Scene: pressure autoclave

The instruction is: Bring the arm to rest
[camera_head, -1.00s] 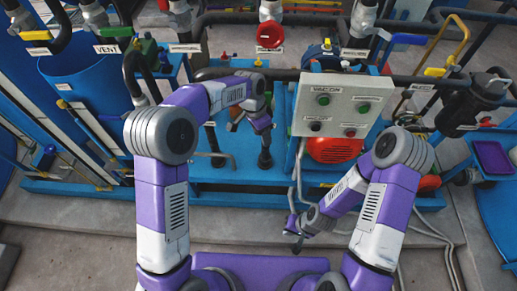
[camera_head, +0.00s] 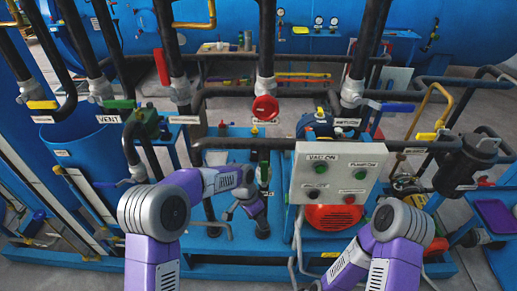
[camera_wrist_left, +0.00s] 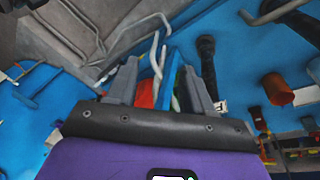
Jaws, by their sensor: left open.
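My left arm comes in from the left, and its gripper (camera_head: 244,214) hangs in front of the blue pump frame, left of the control box (camera_head: 338,172). In the left wrist view the two grey fingers of this gripper (camera_wrist_left: 160,82) stand apart with nothing held between them. Beyond the fingers are pale hoses, a red part and a blue frame bar. My right forearm (camera_head: 348,268) shows at the lower right, and its gripper is out of the frame.
A black vertical pipe (camera_head: 264,190) stands close to my left gripper. A red motor (camera_head: 333,217) sits under the control box. A black filter housing (camera_head: 466,163) is at the right. A blue tank (camera_head: 85,160) is at the left, with valves and pipes behind.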

